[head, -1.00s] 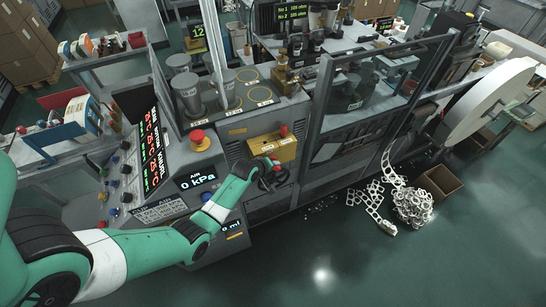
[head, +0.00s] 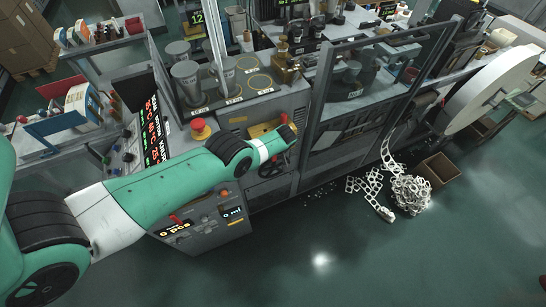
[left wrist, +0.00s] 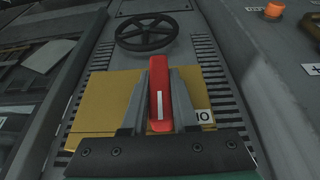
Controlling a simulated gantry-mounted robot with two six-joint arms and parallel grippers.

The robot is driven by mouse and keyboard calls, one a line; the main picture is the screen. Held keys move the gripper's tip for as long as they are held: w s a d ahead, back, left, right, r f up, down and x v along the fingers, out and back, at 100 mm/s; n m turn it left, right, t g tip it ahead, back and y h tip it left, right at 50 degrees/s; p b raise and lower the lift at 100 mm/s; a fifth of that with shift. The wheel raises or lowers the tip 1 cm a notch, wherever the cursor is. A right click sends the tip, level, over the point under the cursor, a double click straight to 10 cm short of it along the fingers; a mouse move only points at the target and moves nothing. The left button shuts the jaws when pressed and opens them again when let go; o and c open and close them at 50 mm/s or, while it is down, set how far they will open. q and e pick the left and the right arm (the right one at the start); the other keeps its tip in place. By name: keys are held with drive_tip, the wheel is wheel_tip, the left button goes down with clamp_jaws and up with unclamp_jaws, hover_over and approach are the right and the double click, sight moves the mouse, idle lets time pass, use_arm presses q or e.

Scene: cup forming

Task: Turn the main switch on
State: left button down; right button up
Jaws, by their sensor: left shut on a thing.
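The main switch is a yellow box (head: 260,130) on the front of the machine, mostly hidden behind my left arm in the head view. In the left wrist view its yellow plate (left wrist: 98,105) carries a red handle (left wrist: 159,92) with a white stripe. A white label (left wrist: 203,116) with black letters, seen upside down, lies to the right of the handle. My left gripper (head: 286,133) is at the box. Its two grey fingers (left wrist: 160,80) are shut on the red handle, one on each side. My right gripper is not in view.
A black handwheel (left wrist: 147,32) sits beside the yellow plate. A red emergency button (head: 200,129) stands on the console to the left. A framed guard (head: 350,130) rises to the right.

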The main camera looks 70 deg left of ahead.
use_arm(q)
drive_tip(key=shift+r, duration=0.1)
idle(0.5)
drive_tip(key=c, duration=0.7)
unclamp_jaws()
drive_tip(key=p+v, duration=1.1)
drive_tip(key=p, duration=0.2)
drive_tip(key=shift+w+d+r, duration=0.1)
drive_tip(key=shift+d+r, duration=0.05)
drive_tip(key=shift+r, duration=0.15)
